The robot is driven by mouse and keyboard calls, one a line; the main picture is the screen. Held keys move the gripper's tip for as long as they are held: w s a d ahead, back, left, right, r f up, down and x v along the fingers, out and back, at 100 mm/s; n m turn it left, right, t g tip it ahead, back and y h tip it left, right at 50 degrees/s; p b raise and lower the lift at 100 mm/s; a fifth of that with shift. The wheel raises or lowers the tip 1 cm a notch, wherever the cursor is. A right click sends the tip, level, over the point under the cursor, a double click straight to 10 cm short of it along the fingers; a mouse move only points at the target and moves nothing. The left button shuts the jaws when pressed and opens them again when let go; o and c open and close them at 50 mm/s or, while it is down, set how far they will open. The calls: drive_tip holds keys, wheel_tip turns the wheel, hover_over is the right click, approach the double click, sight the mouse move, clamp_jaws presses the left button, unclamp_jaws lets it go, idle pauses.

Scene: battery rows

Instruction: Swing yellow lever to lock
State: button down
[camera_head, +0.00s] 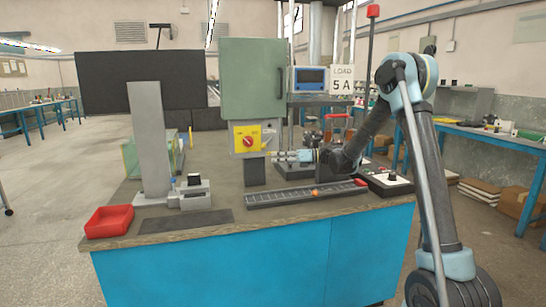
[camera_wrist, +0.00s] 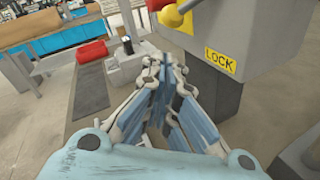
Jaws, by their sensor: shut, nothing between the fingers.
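The yellow lever shows in the wrist view as a yellow ball knob (camera_wrist: 173,16) on a short arm at the top edge, cut off by the frame. A yellow LOCK label (camera_wrist: 220,61) is to the right of and below the knob. In the head view the yellow panel with its red switch (camera_head: 247,142) is on the post under a green cabinet; the lever cannot be made out there. My gripper (camera_head: 275,157) is shut and empty, just right of the panel's lower edge. In the wrist view its fingertips (camera_wrist: 166,66) are below the knob, apart from it.
The green cabinet (camera_head: 252,78) stands above the panel. A grey column (camera_head: 149,135), a small grey fixture (camera_head: 190,192) and a red tray (camera_head: 109,221) are on the left of the bench. A dark slotted strip (camera_head: 300,195) lies below my gripper.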

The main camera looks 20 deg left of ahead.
drive_tip(key=v, duration=1.1)
drive_tip(key=shift+f, duration=0.3)
drive_tip(key=shift+s, duration=0.15)
